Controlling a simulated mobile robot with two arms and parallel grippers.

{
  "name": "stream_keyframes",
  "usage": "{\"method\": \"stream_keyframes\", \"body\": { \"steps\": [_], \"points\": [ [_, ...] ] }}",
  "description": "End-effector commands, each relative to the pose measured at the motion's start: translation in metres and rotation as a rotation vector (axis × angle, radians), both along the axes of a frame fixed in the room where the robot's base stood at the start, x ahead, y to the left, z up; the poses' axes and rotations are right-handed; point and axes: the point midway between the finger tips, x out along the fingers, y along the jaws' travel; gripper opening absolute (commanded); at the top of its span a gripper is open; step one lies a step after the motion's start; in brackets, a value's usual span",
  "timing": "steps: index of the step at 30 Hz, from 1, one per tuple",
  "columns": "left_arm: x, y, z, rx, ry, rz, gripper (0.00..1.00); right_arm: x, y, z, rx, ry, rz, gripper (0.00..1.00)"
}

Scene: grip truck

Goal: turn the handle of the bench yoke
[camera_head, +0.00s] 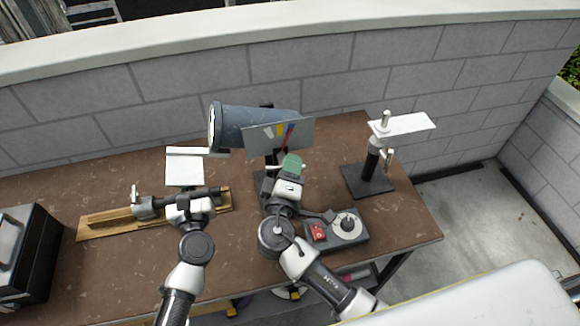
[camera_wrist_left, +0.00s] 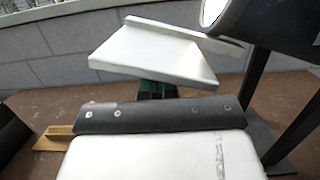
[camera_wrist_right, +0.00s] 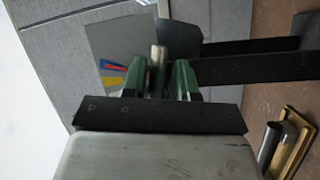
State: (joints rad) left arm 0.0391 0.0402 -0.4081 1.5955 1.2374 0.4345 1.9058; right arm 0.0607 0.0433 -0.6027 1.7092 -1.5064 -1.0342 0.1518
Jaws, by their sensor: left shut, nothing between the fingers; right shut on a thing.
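The bench yoke holds a blue-grey lamp (camera_head: 250,127) above the brown bench, with its open end facing left. A grey plate with coloured marks (camera_head: 278,135) stands at its right; it also shows in the right wrist view (camera_wrist_right: 118,62). My right gripper (camera_head: 292,163) is below this plate. In the right wrist view its green fingers (camera_wrist_right: 160,80) are shut on a grey bar-like handle (camera_wrist_right: 158,58). My left gripper (camera_wrist_left: 156,90) is shut and empty, its fingers partly hidden behind a white plate (camera_wrist_left: 165,55) at the lamp's front. That plate hides them in the head view.
A wooden board with a metal fitting (camera_head: 146,207) lies at left, beside a black case (camera_head: 35,255). A small box with a red switch and dial (camera_head: 347,226) is at my right forearm. A stand with a white panel (camera_head: 405,124) is at right. A block wall closes the back.

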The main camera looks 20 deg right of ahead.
Motion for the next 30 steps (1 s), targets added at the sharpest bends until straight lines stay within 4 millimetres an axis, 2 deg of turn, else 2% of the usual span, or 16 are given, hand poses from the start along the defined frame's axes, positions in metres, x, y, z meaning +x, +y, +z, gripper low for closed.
{"method": "stream_keyframes", "body": {
  "steps": [7, 13, 14, 18, 26, 30],
  "points": [
    [0.0, -0.0003, 0.0004, 0.0, -0.001, -0.001, 0.0, -0.0003, -0.0007, 0.0002, -0.161, 0.003, 0.001, 0.05],
    [-0.0001, -0.0003, 0.0003, 0.0, -0.001, -0.001, 0.0, -0.0004, -0.0004, 0.0001, -0.162, 0.003, 0.001, 0.05],
    [-0.0001, -0.0004, 0.0003, 0.0, -0.001, -0.001, 0.0, -0.0004, -0.0004, 0.0, -0.162, 0.003, 0.001, 0.3],
    [-0.0001, -0.0003, 0.0003, 0.0, -0.001, -0.001, 0.0, -0.0004, -0.0004, 0.0002, -0.161, 0.003, 0.001, 0.52],
    [0.0, -0.0003, 0.0004, 0.0, -0.001, 0.0, 0.0, -0.0005, -0.0003, 0.0009, -0.161, 0.001, 0.001, 0.52],
    [0.0, -0.0003, 0.0004, 0.0, -0.001, 0.0, 0.0, -0.0087, 0.0036, -0.0012, -0.161, 0.003, 0.002, 0.52]
  ]
}}
